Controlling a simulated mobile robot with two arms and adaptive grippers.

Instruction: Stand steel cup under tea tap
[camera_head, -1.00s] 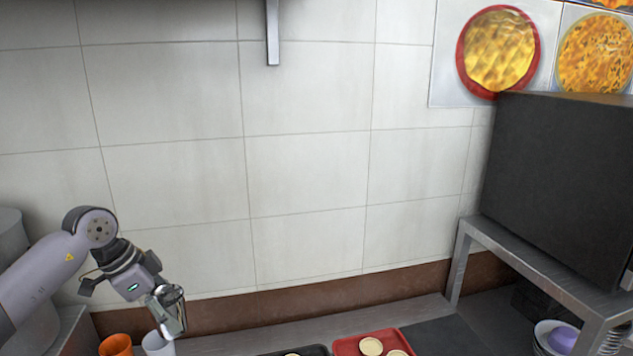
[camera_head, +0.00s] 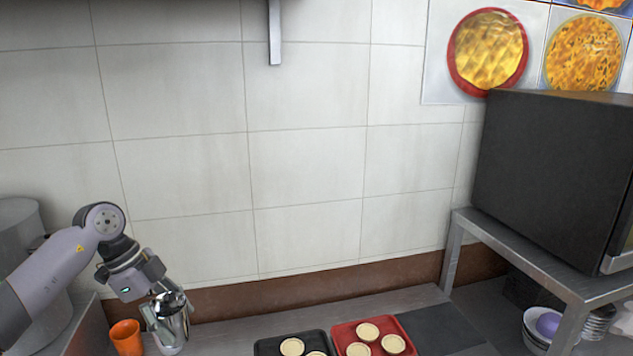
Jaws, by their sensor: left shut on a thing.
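My left gripper (camera_head: 163,304) is at the lower left, shut on a shiny steel cup (camera_head: 175,322). The cup looks slightly tilted, and the gripper hides part of it. It is just right of an orange cup (camera_head: 126,338). A pale cup seen a second ago is mostly or wholly hidden around the steel cup. I cannot tell whether the steel cup touches it or the counter. No tea tap can be made out. My right gripper is not in view.
A large steel pot (camera_head: 22,228) stands at the far left, partly behind my arm. A black tray (camera_head: 262,348) and a red tray (camera_head: 408,333) hold pale round pieces. A steel stand (camera_head: 520,254) at right bears a dark oven (camera_head: 545,170). Bowls (camera_head: 538,318) sit beneath it.

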